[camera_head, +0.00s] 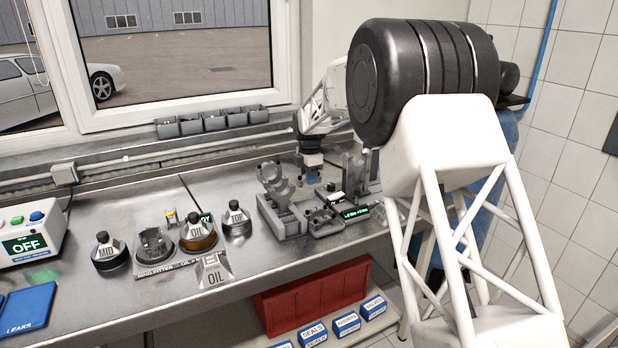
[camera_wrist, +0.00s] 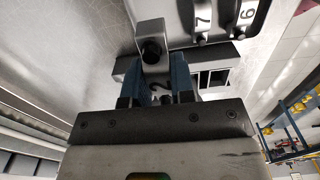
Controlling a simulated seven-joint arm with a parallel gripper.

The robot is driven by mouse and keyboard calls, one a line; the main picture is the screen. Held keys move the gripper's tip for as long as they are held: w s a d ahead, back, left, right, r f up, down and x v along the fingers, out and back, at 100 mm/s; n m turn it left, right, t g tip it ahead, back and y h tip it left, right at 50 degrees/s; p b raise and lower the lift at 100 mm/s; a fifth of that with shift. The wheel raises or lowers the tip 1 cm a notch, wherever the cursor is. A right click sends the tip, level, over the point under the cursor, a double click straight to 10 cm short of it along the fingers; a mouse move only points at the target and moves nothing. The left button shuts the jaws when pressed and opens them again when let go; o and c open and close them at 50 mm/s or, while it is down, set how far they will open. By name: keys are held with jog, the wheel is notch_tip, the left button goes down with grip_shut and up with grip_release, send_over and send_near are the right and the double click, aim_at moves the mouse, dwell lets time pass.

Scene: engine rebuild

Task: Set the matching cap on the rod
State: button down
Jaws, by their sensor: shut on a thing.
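My gripper (camera_head: 312,172) points down over the right part of the bench, with blue fingers. In the wrist view the fingers (camera_wrist: 158,84) are shut on a small grey metal piece (camera_wrist: 148,30) with a black round end. It may be a cap; no number on it is readable, and its lower part is hidden between the fingers. In the head view the held piece is too small to make out. A grey cradle (camera_head: 283,214) left of my gripper bears grey curved parts (camera_head: 272,176). I cannot tell which part is the rod.
A small device with a green display (camera_head: 355,212) and a grey upright stand (camera_head: 353,165) are near my gripper.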

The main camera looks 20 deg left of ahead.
jog(key=m, duration=0.1)
jog(key=w+d+r+m, duration=0.1)
jog(key=m, duration=0.1)
jog(key=w+d+r+m, duration=0.1)
jog(key=m, duration=0.1)
jog(key=shift+w+r, duration=0.15)
jog(key=shift+r, duration=0.05)
jog(key=w+d+r+m, duration=0.2)
jog(key=r+m, duration=0.1)
jog(key=m, duration=0.4)
jog(key=w+d+r+m, duration=0.2)
jog(key=d+m, duration=0.1)
jog(key=m, duration=0.4)
jog(key=w+d+r+m, duration=0.3)
jog(key=m, duration=0.4)
jog(key=shift+r, duration=0.35)
jog(key=m, duration=0.1)
jog(key=w+d+r+m, duration=0.1)
jog(key=m, duration=0.1)
jog(key=shift+d+r+m, duration=0.1)
jog(key=shift+m, duration=0.2)
jog(key=m, duration=0.2)
jog(key=w+d+r+m, duration=0.1)
jog(key=m, duration=0.1)
jog(key=d+r+m, duration=0.1)
jog(key=m, duration=0.1)
jog(key=shift+w+d+r+m, duration=0.15)
jog(key=shift+w+d+m, duration=0.1)
jog(key=shift+w+m, duration=0.1)
jog(key=shift+f, duration=0.2)
